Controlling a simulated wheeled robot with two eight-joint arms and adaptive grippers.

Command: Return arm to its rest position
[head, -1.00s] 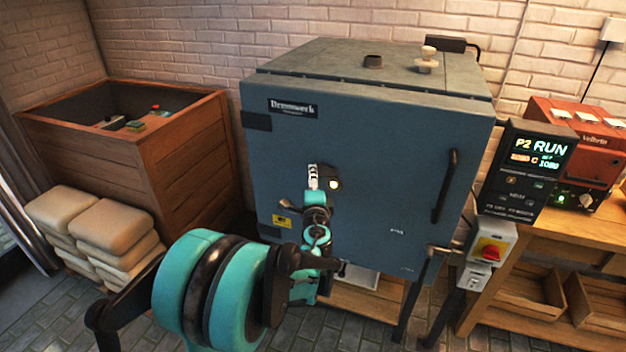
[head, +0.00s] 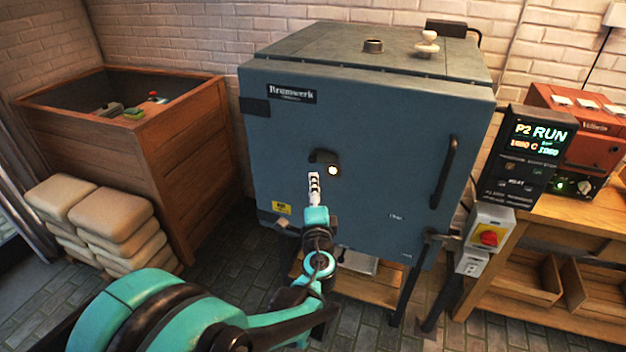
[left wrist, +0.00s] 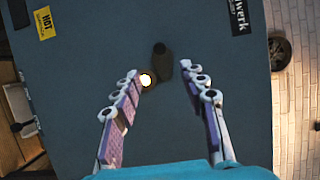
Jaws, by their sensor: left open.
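My left arm comes in from the lower left in the head view. Its gripper (head: 314,182) is in front of the blue-grey kiln door (head: 380,170), just below a glowing peephole (head: 332,170) with a dark cover beside it. In the left wrist view the two fingers of the left gripper (left wrist: 165,95) are spread apart with nothing between them. Beyond them that view shows the kiln door (left wrist: 200,40) with the bright peephole (left wrist: 146,80). My right gripper is in neither view.
A controller (head: 530,150) reading "P2 RUN" and a red-yellow switch (head: 488,237) stand right of the kiln. A wooden bench (head: 540,235) is at the right. A wooden crate (head: 190,150) and stacked tan sacks (head: 115,210) are at the left. Paved floor is clear between crate and kiln.

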